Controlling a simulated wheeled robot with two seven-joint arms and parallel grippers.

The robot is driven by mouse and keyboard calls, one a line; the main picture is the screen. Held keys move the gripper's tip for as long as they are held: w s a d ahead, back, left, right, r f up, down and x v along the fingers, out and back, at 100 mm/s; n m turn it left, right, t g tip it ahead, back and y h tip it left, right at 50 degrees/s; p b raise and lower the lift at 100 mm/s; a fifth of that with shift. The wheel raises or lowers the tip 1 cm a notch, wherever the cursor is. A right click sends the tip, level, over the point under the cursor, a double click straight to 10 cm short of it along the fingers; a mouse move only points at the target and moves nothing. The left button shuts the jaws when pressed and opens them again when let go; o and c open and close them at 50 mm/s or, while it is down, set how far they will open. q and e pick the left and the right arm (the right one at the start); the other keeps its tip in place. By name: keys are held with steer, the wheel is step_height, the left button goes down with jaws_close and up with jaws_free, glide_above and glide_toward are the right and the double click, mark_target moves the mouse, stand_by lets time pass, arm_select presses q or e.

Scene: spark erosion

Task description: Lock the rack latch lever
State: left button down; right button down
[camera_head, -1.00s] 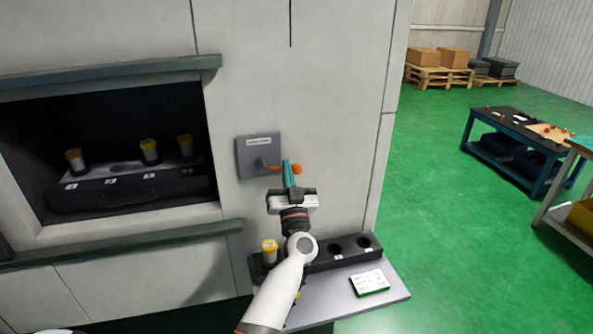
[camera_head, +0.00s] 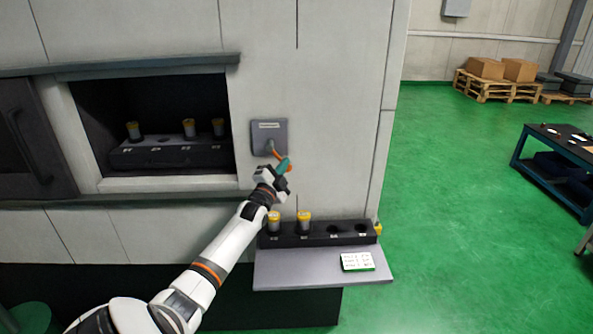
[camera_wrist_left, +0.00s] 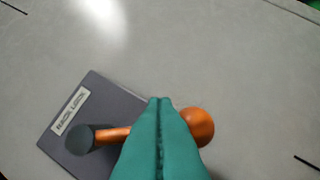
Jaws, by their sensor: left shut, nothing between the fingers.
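The rack latch lever (camera_head: 275,151) is an orange bar with a round knob on a grey labelled plate (camera_head: 269,128) on the machine front. It slants down to the right from its dark hub. In the left wrist view the lever (camera_wrist_left: 112,136) runs from the hub to the knob (camera_wrist_left: 198,126), its middle hidden behind my fingers. My left gripper (camera_head: 284,161) has teal fingers, pressed together and empty. They lie across the lever close to the knob; I cannot tell whether they touch it. My right gripper is not in view.
Left of the plate is an open bay with a dark rack (camera_head: 170,155) holding yellow-capped holders. Below the lever, a shelf (camera_head: 300,270) carries a black holder block (camera_head: 318,240) and a white card (camera_head: 357,262). Green floor (camera_head: 450,200) lies open at the right.

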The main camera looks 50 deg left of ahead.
arm_select(q)
steer(key=shift+s+a+f+m+g+h, duration=0.35)
steer(key=shift+s+a+m, duration=0.2)
steer(key=shift+m, duration=0.35)
steer(key=shift+s+a+f+m+g+h, duration=0.3)
steer(key=shift+s+a+m, duration=0.2)
steer(key=shift+m, duration=0.4)
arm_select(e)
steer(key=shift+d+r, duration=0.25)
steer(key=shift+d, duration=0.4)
arm_select(q)
steer(key=shift+s+a, duration=0.1)
steer(key=shift+s, duration=0.05)
